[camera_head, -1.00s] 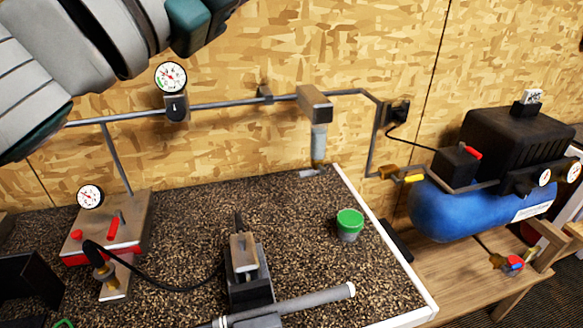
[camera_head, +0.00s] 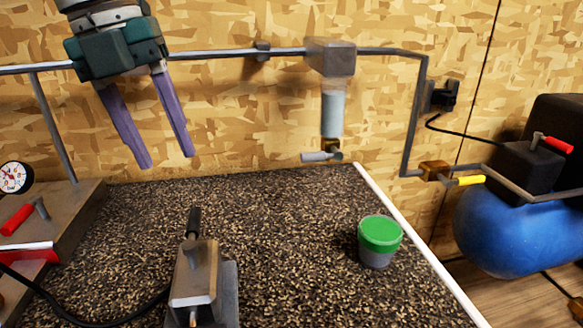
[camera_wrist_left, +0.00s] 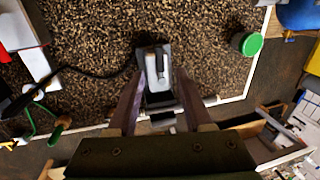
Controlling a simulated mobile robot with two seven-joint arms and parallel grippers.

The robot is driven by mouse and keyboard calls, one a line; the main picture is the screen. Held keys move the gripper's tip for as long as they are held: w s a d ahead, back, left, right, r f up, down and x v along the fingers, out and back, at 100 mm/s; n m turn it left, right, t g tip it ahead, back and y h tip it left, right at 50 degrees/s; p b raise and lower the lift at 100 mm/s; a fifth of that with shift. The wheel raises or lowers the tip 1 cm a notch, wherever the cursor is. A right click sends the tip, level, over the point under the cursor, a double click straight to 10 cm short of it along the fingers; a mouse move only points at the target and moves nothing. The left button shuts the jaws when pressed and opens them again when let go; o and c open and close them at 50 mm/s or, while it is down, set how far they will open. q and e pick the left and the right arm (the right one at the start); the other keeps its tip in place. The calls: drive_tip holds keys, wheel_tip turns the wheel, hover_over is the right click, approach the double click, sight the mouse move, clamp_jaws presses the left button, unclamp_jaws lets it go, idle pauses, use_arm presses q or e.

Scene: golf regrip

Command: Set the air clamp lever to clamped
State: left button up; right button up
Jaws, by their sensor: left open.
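The air clamp (camera_head: 195,278) is a grey metal block on the speckled bench top, with a black handle-like lever (camera_head: 193,222) standing up at its far end. A black hose runs to it from the left. In the left wrist view the clamp (camera_wrist_left: 152,72) shows beyond and between my fingers. My left gripper (camera_head: 170,161) is open and empty, with purple fingers pointing down. It hangs above the back of the bench, apart from the clamp and its lever. My right gripper is not in view.
A red lever (camera_head: 17,219) sits on a metal box at the left, beside a gauge (camera_head: 14,177). A green-lidded pot (camera_head: 379,240) stands at the right of the bench. A pipe (camera_head: 218,53) and a hanging filter (camera_head: 332,110) run along the wall. The bench between clamp and pot is clear.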

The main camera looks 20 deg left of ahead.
sight(192, 216)
use_arm(q)
drive_tip(key=f, duration=0.3)
drive_tip(key=d+f, duration=0.1)
drive_tip(key=f, duration=0.5)
drive_tip(key=shift+w+d, duration=0.1)
drive_tip(key=shift+d, duration=0.25)
drive_tip(key=shift+r, duration=0.1)
clamp_jaws()
idle(0.7)
